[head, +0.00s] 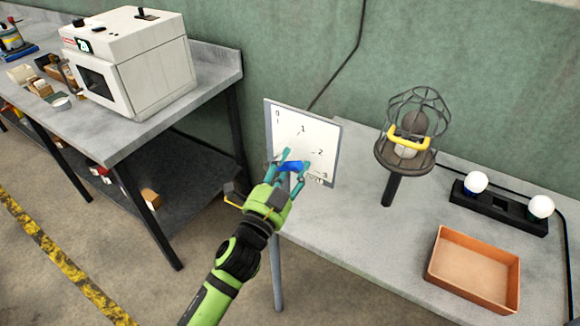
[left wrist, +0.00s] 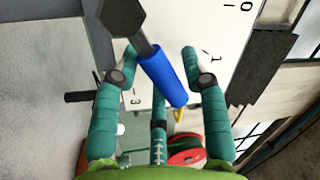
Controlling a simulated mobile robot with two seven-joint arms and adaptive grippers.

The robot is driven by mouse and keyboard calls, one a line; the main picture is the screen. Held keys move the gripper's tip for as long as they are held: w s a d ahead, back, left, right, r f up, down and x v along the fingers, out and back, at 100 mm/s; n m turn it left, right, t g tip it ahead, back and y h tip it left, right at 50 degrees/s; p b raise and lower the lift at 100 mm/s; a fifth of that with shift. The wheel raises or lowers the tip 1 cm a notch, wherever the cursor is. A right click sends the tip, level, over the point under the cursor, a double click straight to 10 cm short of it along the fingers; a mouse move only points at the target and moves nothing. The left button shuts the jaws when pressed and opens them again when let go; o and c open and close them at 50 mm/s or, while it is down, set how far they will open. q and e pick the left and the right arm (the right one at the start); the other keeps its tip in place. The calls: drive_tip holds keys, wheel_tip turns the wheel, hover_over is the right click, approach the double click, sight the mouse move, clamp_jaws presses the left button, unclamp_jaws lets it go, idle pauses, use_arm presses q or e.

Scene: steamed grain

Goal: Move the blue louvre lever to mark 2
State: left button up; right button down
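The louvre lever has a blue handle (head: 291,166) in front of the lower part of a white marked panel (head: 285,135). The panel carries marks 0, 1, 2 and 3. My left gripper (head: 292,168) has its teal fingers around the handle. In the left wrist view the blue handle (left wrist: 163,77) runs out from a dark hexagonal end and passes between the spread fingers, with gaps visible on both sides. The fingers partly hide the handle in the head view, so I cannot tell exactly which mark it points to. My right gripper is not in view.
The panel stands at the left end of a grey table (head: 365,235). A caged lamp (head: 408,135), a black holder with white bulbs (head: 500,208) and an orange tray (head: 475,270) are to its right. A white oven-like machine (head: 135,65) stands on the left bench.

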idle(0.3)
use_arm(q)
drive_tip(key=v, duration=1.2)
drive_tip(key=shift+r, duration=0.1)
drive_tip(key=w+a+f+n+g+y, duration=0.1)
drive_tip(key=a+f+n+g+y, duration=0.1)
drive_tip(key=f, duration=0.8)
drive_tip(key=a+f+n+g+y, duration=0.2)
drive_tip(key=a+f, duration=0.1)
drive_tip(key=f, duration=0.7)
drive_tip(key=s+a+f+n+g+y, duration=0.2)
drive_tip(key=s+a+f, duration=0.1)
drive_tip(key=f, duration=0.5)
drive_tip(key=s+a+f+n+g+y, duration=0.1)
drive_tip(key=s+a+f+n, duration=0.2)
drive_tip(key=f, duration=0.6)
drive_tip(key=s+a+f+n+g+y, duration=0.1)
drive_tip(key=s+a+f+n+g, duration=0.1)
drive_tip(key=s+f, duration=0.4)
drive_tip(key=s+a+f+n+g+y, duration=0.1)
drive_tip(key=s+a+f+g, duration=0.3)
drive_tip(key=s, duration=1.1)
drive_tip(key=s+a+f+n+g+y, duration=0.1)
drive_tip(key=s+a+f+n+g, duration=0.2)
drive_tip(key=s+f, duration=0.5)
drive_tip(key=s, duration=0.2)
drive_tip(key=shift+s+a+f+n, duration=0.25)
drive_tip(key=shift+s+a+n, duration=0.05)
drive_tip(key=shift+s+a, duration=0.1)
